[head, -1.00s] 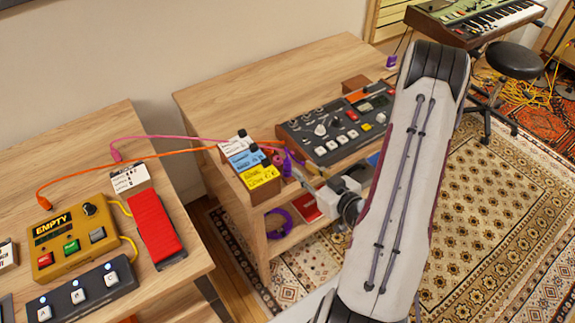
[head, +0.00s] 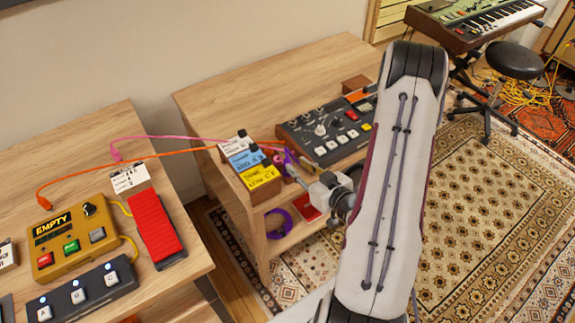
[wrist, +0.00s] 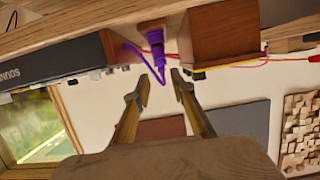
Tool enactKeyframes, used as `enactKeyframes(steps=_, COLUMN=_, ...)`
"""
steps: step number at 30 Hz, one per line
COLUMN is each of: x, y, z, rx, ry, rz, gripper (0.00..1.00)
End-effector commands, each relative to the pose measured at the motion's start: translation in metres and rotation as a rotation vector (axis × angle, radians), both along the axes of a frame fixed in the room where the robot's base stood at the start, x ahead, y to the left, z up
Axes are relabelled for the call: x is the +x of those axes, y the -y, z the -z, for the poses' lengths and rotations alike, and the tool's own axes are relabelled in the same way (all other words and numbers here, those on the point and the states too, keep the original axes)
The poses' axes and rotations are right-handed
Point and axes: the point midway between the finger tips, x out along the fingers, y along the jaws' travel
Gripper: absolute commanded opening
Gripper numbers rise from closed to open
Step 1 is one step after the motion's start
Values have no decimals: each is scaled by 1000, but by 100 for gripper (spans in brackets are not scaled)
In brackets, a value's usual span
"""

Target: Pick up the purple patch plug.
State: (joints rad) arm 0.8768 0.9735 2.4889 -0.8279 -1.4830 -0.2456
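The purple patch plug (wrist: 152,42) shows near the top middle of the wrist view, at the wooden edge, with a thin purple cable running from it. My gripper (wrist: 159,86) is open, its two fingers apart on either side of the cable's line. The plug's body lies beyond the fingertips, with nothing held between them. In the head view, purple (head: 290,158) shows small between the box with coloured labels and the grey mixer-like unit. My gripper's end is beside it there, partly hidden by my arm.
The box with white, blue and yellow labels (head: 250,166) stands close left of the plug. The grey unit with knobs (head: 322,130) is close right. Orange and pink cables cross to the left table. A purple cable coil (head: 279,222) lies on the shelf below.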

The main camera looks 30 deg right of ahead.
Motion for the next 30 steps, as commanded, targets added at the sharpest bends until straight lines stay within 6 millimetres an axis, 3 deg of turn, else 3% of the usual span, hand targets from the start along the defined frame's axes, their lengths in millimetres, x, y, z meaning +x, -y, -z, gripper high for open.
enactKeyframes(steps=15, x=40, y=-3, z=18, rx=-1, ry=0, rz=-3, gripper=24)
enactKeyframes(steps=30, x=43, y=-3, z=19, rx=0, ry=0, rz=-1, gripper=24)
